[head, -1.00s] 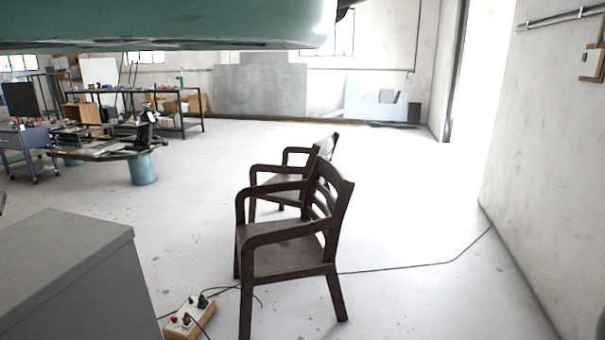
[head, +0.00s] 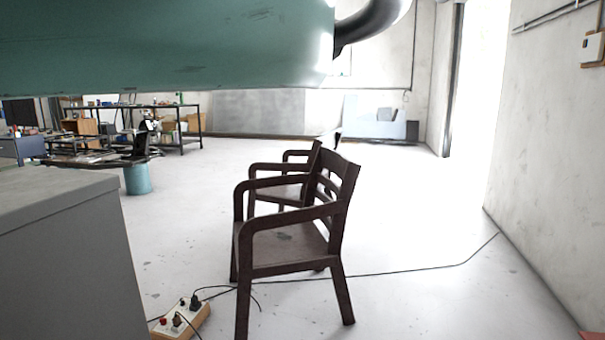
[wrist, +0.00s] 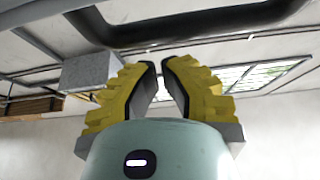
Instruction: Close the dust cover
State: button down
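I cannot pick out a dust cover for certain. A large teal, scuffed curved body (head: 165,45) hangs across the top left of the head view, with its right end cut off flat. I cannot tell whether it is part of the cover, a machine or my own body. My gripper (wrist: 162,66) shows in the wrist view with yellow ribbed fingers on a pale teal housing. It points up toward the ceiling. The fingertips lean together with a narrow gap and nothing between them. The gripper is not seen in the head view.
Two brown armchairs (head: 290,245) stand mid-floor. A grey cabinet (head: 70,265) is at the near left, beside a power strip (head: 181,322) and cable. A wall (head: 550,150) bounds the right. Open floor lies beyond the chairs. A dark pipe (wrist: 190,30) runs overhead.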

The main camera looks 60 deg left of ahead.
jog(key=shift+s+a+f+t+h+b, duration=0.1)
jog(key=shift+f+t+h+b, duration=0.05)
jog(key=shift+f+b, duration=0.75)
jog(key=shift+s+a+f+t+h+b, duration=0.1)
jog(key=shift+f+t+h+b, duration=0.05)
jog(key=shift+f+b, duration=0.65)
jog(key=r, duration=0.1)
jog(key=r+p, duration=0.1)
jog(key=r, duration=0.2)
jog(key=shift+s+a+p, duration=0.15)
jog(key=shift+a+p, duration=0.1)
jog(key=shift+p, duration=0.1)
jog(key=v, duration=1)
jog(key=shift+s+r, duration=0.15)
jog(key=shift+r, duration=0.05)
